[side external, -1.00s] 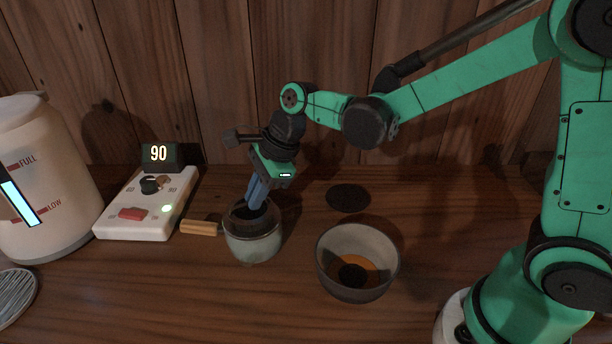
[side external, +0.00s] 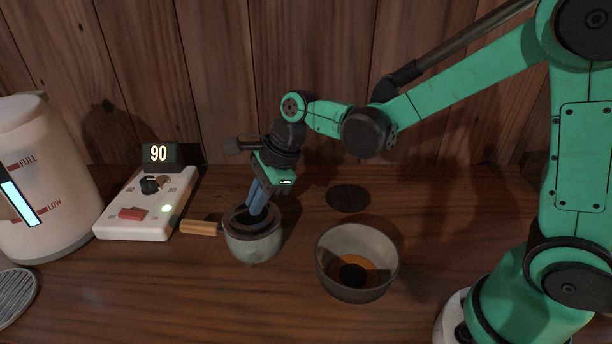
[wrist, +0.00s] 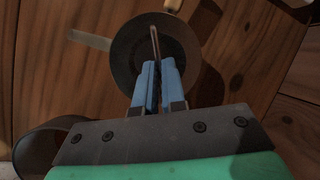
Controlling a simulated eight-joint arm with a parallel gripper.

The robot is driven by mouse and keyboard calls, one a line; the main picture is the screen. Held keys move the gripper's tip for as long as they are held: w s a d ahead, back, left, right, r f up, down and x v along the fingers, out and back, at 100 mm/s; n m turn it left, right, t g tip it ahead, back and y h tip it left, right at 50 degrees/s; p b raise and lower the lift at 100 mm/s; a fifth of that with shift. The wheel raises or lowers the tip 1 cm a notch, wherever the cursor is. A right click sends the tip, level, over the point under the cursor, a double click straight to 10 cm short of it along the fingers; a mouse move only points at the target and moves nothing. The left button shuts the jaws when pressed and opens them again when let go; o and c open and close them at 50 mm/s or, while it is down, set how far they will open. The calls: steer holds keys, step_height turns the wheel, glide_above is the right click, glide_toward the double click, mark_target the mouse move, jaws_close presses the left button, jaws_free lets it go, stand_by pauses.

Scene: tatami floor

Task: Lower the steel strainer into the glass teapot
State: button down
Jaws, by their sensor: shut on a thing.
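The teapot (side external: 254,247) looks like a small pale grey-green pot, not clearly glass, with a wooden side handle (side external: 200,228). It stands upright on the wooden counter. My gripper (side external: 258,208) is directly above its mouth, tilted, its blue fingers shut. The strainer (side external: 240,220) shows as a dark round piece at the pot's mouth. In the wrist view the strainer (wrist: 140,45) is a dark disc with a thin upright grip running between my fingers (wrist: 157,85). Its lower part is hidden, so I cannot tell how deep it sits.
A grey bowl (side external: 335,279) with orange-brown contents stands right of the pot. A dark flat disc (side external: 348,198) lies behind it. A white control box (side external: 148,207) reading 90 and a white kettle (side external: 45,190) stand left. The wooden wall (side external: 225,100) is behind.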

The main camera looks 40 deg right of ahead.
steer(key=c, duration=0.9)
jaws_free()
steer(key=shift+o, duration=0.2)
steer(key=shift+v, duration=2.8)
steer(key=s+d+n+t+h, duration=0.2)
steer(key=s+d+n, duration=0.1)
steer(key=n, duration=0.7)
steer(key=s+d+n+t+h, duration=0.1)
steer(key=s+d+n, duration=0.3)
steer(key=n, duration=0.6)
steer(key=shift+s+r+n+t+h, duration=0.3)
steer(key=shift+s+r+t+h, duration=0.1)
steer(key=shift+s, duration=0.55)
